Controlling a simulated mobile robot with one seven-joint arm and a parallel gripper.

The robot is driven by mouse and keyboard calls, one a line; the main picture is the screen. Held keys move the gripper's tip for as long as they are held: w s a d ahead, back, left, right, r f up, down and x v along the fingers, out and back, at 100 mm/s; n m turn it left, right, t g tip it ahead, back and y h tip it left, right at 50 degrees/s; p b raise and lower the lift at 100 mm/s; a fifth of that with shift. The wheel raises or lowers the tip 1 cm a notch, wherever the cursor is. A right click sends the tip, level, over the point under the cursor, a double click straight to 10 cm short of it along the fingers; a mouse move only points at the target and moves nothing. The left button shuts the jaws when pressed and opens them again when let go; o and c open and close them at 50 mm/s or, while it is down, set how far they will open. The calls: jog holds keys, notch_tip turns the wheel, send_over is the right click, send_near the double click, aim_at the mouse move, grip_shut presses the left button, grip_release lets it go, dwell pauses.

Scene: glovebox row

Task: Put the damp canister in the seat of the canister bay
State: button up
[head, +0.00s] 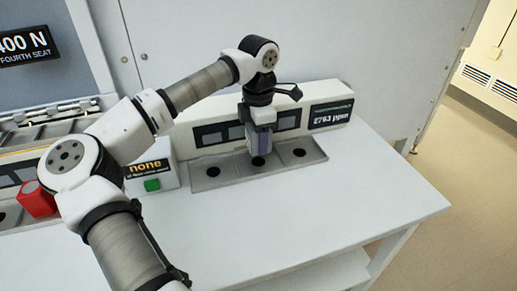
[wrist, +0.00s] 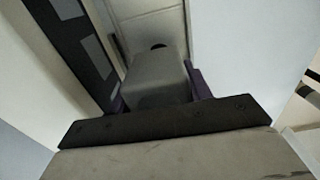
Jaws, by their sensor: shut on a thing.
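My gripper (head: 259,148) is over the middle of the canister bay tray (head: 226,177), pointing down. It is shut on a grey block-shaped canister (wrist: 158,82), which sits between the purple fingers in the wrist view. In the head view the fingers largely cover the canister. The tray has dark round seat holes to the left (head: 213,171) and right (head: 299,152) of my gripper. In the wrist view a dark hole (wrist: 158,46) shows just beyond the canister. I cannot tell whether the canister touches the tray.
A white housing with grey windows and a ppm display (head: 331,115) stands right behind the tray. A box with a green button (head: 152,185) and a "none" sign is at the tray's left. A red block (head: 37,200) is farther left. The white bench (head: 330,205) is clear in front.

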jog(key=shift+f, duration=2.3)
jog(key=o, duration=0.8)
jog(key=shift+c, duration=0.2)
notch_tip(320, 180, up, 12)
jog(key=shift+r+b, duration=0.15)
jog(key=shift+b, duration=0.2)
